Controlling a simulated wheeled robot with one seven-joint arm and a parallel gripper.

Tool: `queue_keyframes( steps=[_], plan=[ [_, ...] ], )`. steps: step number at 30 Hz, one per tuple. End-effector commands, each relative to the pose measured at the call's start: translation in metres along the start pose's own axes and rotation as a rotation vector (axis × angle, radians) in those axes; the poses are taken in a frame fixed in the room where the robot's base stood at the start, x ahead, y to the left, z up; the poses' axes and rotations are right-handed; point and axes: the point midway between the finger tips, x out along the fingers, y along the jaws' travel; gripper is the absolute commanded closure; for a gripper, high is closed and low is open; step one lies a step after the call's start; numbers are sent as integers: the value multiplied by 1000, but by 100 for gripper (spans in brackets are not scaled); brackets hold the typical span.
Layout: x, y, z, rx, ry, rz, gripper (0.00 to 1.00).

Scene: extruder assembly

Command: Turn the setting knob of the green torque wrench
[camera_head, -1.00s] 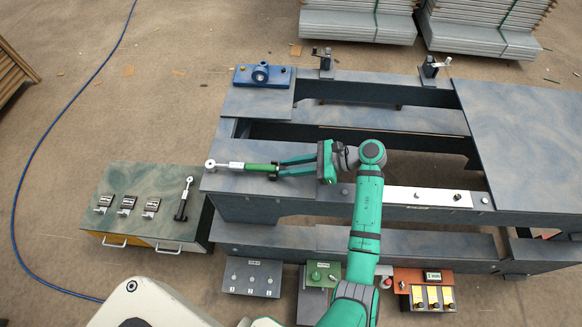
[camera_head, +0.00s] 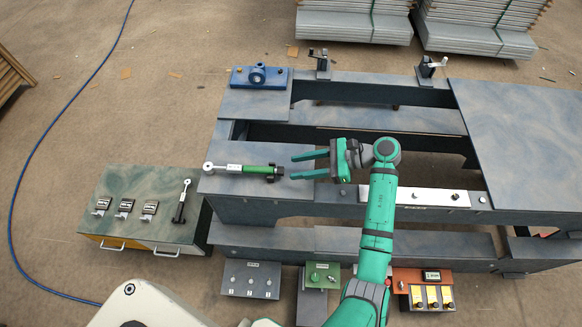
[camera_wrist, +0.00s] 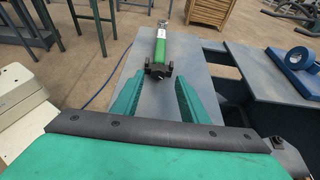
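The green torque wrench (camera_head: 250,169) lies flat on the left end of the blue-grey bench. Its ring head points left and its black knob end (camera_head: 274,172) points right. My gripper (camera_head: 293,166) is open and empty, just right of the knob end and apart from it. In the wrist view the green wrench (camera_wrist: 160,48) lies ahead, with its black knob end (camera_wrist: 158,70) nearest me. The two green fingers (camera_wrist: 158,92) stand apart on either side, short of the knob.
A side cabinet (camera_head: 130,188) at left holds a black-handled wrench (camera_head: 180,208) and several small metal blocks. A blue fixture (camera_head: 258,76) sits at the bench's far left corner. Several button boxes stand along the front. The bench around the green wrench is clear.

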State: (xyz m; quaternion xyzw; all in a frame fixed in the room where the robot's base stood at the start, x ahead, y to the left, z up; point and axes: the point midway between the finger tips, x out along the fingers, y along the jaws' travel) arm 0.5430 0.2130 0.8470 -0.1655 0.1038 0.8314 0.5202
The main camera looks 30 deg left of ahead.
Motion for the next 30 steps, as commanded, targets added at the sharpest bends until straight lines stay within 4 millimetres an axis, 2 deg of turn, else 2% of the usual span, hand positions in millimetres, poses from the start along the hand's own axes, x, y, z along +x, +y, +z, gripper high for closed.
queue_keyframes(
  steps=[3,12,18,30],
  plan=[
    [-24,-1,0,1,1,-2,60],
    [-59,0,0,0,0,3,60],
    [-66,0,0,1,-1,-1,60],
    [-66,0,-1,1,-1,-2,60]
  ],
)
